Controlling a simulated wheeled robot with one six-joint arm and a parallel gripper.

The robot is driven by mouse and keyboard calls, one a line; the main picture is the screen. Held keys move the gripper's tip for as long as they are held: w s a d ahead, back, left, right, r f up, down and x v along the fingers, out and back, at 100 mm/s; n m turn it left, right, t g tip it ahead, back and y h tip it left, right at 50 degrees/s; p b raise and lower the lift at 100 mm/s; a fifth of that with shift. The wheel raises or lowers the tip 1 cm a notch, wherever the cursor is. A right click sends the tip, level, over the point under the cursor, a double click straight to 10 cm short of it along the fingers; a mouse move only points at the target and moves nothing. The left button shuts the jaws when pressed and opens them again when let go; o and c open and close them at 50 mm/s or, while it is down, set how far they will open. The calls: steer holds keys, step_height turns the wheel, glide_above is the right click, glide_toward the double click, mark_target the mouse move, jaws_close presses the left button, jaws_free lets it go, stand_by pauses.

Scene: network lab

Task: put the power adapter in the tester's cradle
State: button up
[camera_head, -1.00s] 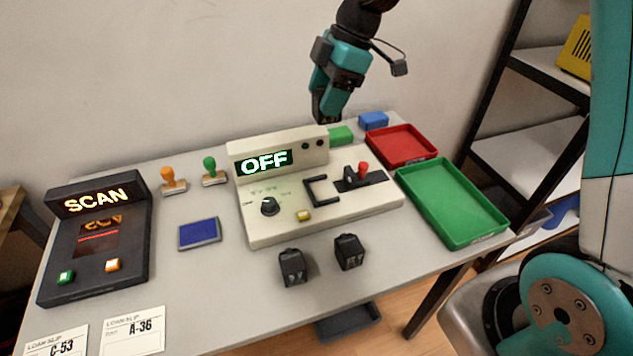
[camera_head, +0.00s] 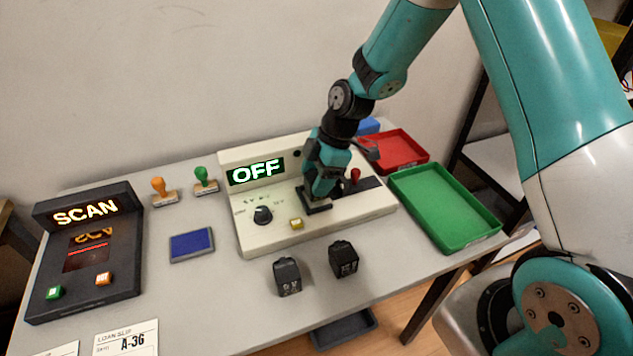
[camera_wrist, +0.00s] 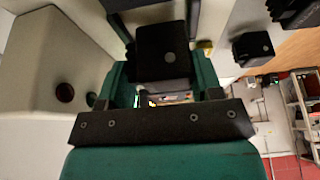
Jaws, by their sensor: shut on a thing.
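My gripper (camera_head: 320,192) is low over the cradle (camera_head: 318,208) on the pale tester (camera_head: 268,240), pointing down. In the wrist view my gripper (camera_wrist: 163,78) is shut on a black block, the power adapter (camera_wrist: 164,50), between its green fingers. In the head view the gripper hides the held adapter and most of the cradle. I cannot tell whether the adapter is seated in it or just above it. The tester's display (camera_head: 256,171) reads OFF. Its red-tipped lever (camera_head: 355,175) stands right of the gripper.
Two other black adapters (camera_head: 287,276) (camera_head: 344,259) stand on the table in front of the tester. A green tray (camera_head: 448,243) and a red tray (camera_head: 415,143) lie to the right. A blue pad (camera_head: 192,244), stamps (camera_head: 160,192) and a SCAN device (camera_head: 85,285) are left.

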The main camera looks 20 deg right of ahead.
steer(key=shift+f, duration=1)
steer(key=shift+f, duration=0.1)
steer(key=o, duration=1)
